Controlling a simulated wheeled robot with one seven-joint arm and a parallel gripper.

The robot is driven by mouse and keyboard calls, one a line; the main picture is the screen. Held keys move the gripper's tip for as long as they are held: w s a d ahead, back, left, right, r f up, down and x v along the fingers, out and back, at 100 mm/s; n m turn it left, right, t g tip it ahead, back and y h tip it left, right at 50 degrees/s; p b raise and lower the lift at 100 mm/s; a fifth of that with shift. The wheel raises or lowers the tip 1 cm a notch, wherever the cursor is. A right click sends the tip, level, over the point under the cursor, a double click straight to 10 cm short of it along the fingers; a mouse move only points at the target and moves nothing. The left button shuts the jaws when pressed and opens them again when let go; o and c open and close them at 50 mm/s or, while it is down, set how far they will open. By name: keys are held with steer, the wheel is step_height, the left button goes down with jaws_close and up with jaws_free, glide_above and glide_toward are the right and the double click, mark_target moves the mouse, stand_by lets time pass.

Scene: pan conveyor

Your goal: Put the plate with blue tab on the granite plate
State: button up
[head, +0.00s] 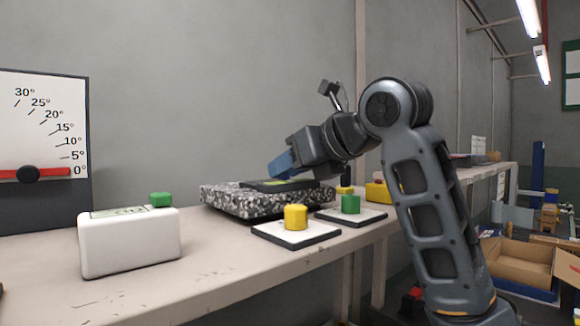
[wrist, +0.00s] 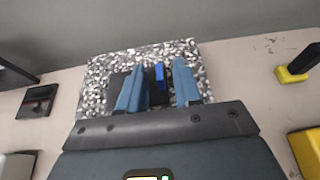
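The granite plate (head: 222,200), a speckled black-and-white slab, lies on the bench; it also fills the middle of the wrist view (wrist: 97,85). A dark flat plate (head: 250,185) rests on its top. In the wrist view, an upright blue tab (wrist: 160,77) stands on the dark plate between my blue fingertips. My gripper (head: 282,166) is just above the granite plate. In the wrist view my gripper (wrist: 158,90) is open, with a gap visible between the tab and the right finger. The fingers hide part of the dark plate.
Two pale plates with a yellow tab (head: 295,217) and a green tab (head: 350,204) lie right of the granite plate. An angle gauge (head: 40,130) stands farther left. A yellow box (head: 377,191) is behind.

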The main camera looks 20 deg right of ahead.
steer(key=shift+r, duration=0.15)
steer(key=shift+s+d+r, duration=0.1)
steer(key=shift+s+r, duration=0.05)
steer(key=shift+s, duration=0.1)
steer(key=v, duration=1.1)
steer(key=shift+s+b, duration=0.25)
steer(key=shift+b, duration=0.1)
